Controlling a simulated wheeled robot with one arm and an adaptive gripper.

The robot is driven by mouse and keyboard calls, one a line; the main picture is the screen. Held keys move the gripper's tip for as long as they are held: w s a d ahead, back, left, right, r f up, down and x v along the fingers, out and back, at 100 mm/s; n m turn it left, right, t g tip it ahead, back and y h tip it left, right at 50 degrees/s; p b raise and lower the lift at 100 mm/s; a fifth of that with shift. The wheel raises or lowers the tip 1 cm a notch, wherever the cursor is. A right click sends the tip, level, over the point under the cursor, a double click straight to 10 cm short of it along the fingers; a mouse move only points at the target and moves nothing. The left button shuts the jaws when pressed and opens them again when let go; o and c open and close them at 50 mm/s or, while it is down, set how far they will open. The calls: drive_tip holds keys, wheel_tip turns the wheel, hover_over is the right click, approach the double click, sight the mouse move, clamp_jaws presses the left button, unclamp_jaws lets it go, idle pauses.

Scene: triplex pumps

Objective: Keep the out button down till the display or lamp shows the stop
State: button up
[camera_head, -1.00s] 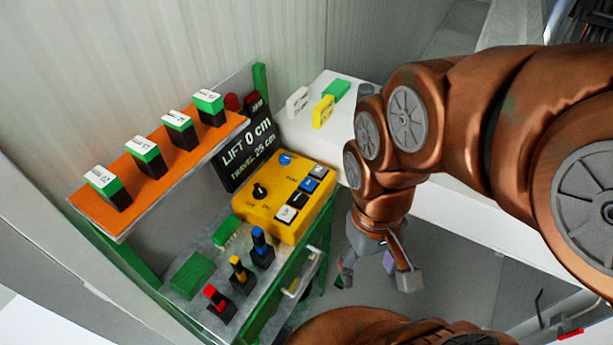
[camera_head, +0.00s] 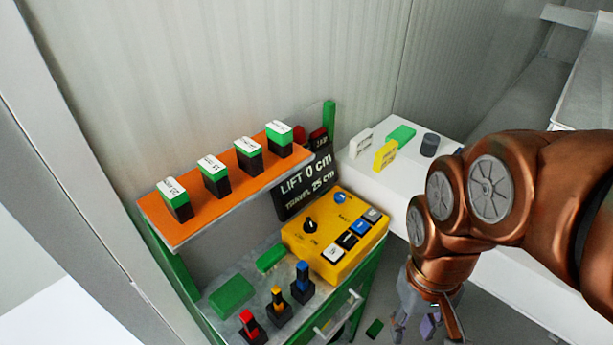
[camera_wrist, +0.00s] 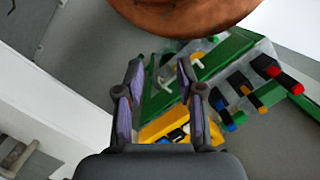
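A yellow control box (camera_head: 318,266) sits on the bench, with a dark knob (camera_head: 309,225), a round blue button (camera_head: 340,197) and a row of white, black and blue buttons (camera_head: 347,240). Their labels are too small to read, so I cannot tell which is the out button. Behind it a black display (camera_head: 300,188) reads "LIFT 0 cm, TRAVEL 25 cm". Red lamp-like domes (camera_head: 318,136) stand above it. My gripper (camera_head: 428,322) is right of the box, apart from it. In the wrist view my gripper (camera_wrist: 161,80) is open and empty, with the yellow box (camera_wrist: 165,127) partly behind its fingers.
An orange shelf (camera_head: 180,226) carries several green-and-black blocks. Red, yellow and blue levers (camera_head: 278,306) stand in front of the box. A white surface (camera_head: 375,180) holds white, yellow and green blocks and a grey cylinder (camera_head: 429,145). A bench handle (camera_head: 338,312) juts out.

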clamp_jaws()
idle(1.3)
